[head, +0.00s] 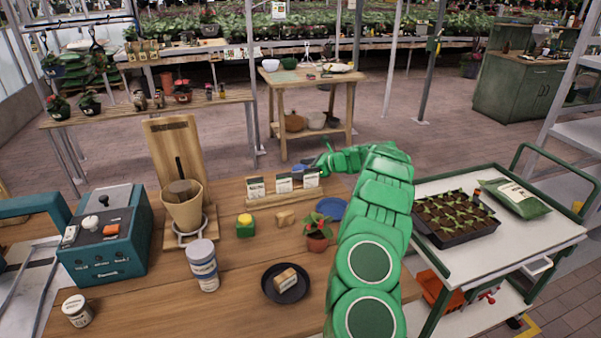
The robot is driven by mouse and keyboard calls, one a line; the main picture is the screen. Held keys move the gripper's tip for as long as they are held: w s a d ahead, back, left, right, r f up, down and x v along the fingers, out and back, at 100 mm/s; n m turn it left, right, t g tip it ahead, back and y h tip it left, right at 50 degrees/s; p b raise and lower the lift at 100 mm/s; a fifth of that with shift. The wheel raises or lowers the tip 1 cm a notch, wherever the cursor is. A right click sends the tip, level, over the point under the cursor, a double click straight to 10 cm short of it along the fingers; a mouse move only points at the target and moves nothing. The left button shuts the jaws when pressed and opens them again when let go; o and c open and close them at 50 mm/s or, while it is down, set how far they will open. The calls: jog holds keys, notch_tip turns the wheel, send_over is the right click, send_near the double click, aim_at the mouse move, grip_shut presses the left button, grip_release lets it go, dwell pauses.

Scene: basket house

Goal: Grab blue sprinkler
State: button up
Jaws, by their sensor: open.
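A small blue object (302,170), perhaps the blue sprinkler, shows at the far edge of the wooden table, behind the seed packets; it is too small to make out its shape. My gripper (322,163) is at the end of my green arm, just to the right of the blue object. Its jaws are open, and the fingers are small and partly hidden by my wrist. I cannot tell whether they touch the blue object. A round blue dish (332,208) lies on the table below my wrist.
Seed packets (283,183) stand in a wooden holder. A potted plant (318,232) is beside my arm. A white cart (460,257) stands right.

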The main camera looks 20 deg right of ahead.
jog(key=shift+f, duration=0.85)
jog(key=shift+x, duration=1.4)
jog(key=shift+w+a+r, duration=0.1)
jog(key=shift+r, duration=0.05)
jog(key=c, duration=1.1)
